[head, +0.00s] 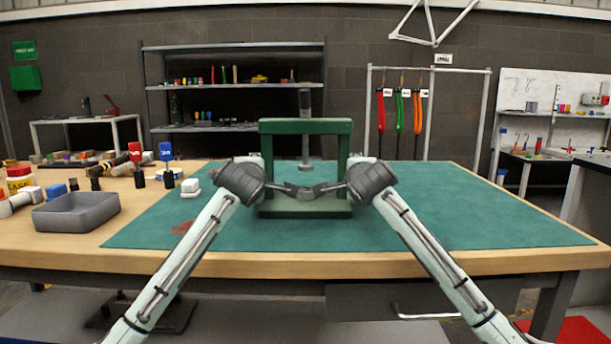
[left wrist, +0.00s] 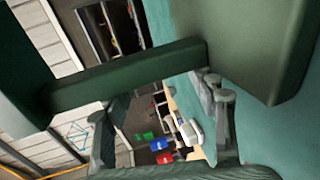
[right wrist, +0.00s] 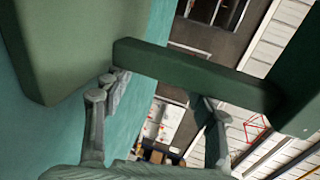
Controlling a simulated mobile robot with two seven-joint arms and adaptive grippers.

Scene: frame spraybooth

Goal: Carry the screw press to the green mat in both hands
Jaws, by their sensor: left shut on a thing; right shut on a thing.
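The screw press is a dark green frame (head: 335,127) with a grey screw spindle (head: 305,140) down its middle and a flat green base. It stands upright over the green mat (head: 440,215), near its middle. I cannot tell whether the base touches the mat. My left gripper (head: 288,188) is shut on the left upright, low down, and my right gripper (head: 326,188) on the right upright. The uprights show close up in the left wrist view (left wrist: 130,78) and right wrist view (right wrist: 190,70). The grippers hide part of the lower frame.
A grey tray (head: 76,212) lies left of the mat. Red and blue handled tools (head: 166,152) and other items crowd the bench's left end. The mat right of the press is clear.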

